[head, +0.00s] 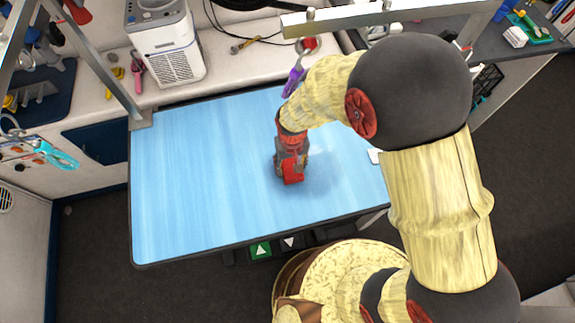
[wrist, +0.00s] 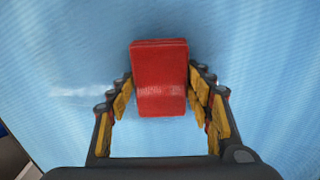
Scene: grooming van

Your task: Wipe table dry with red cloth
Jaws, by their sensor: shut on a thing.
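The table (head: 200,190) has a light blue top with a dark rim. It fills most of the wrist view too (wrist: 60,50). My gripper (head: 292,170) points down over the right-centre of the table. In the wrist view its fingers (wrist: 160,95) are shut on the red cloth (wrist: 160,75), a folded block-like piece. The cloth also shows under the gripper in the head view (head: 293,178), at or very near the tabletop; exact contact is hard to tell. A darker blue patch (head: 325,180) lies on the table just right of the gripper.
A white counter (head: 220,75) behind the table holds a white vented machine (head: 168,45), a pink tool (head: 137,78) and cables. A metal bar (head: 390,12) crosses above the table's back right. A small white item (head: 375,156) is at the right edge. The left tabletop is clear.

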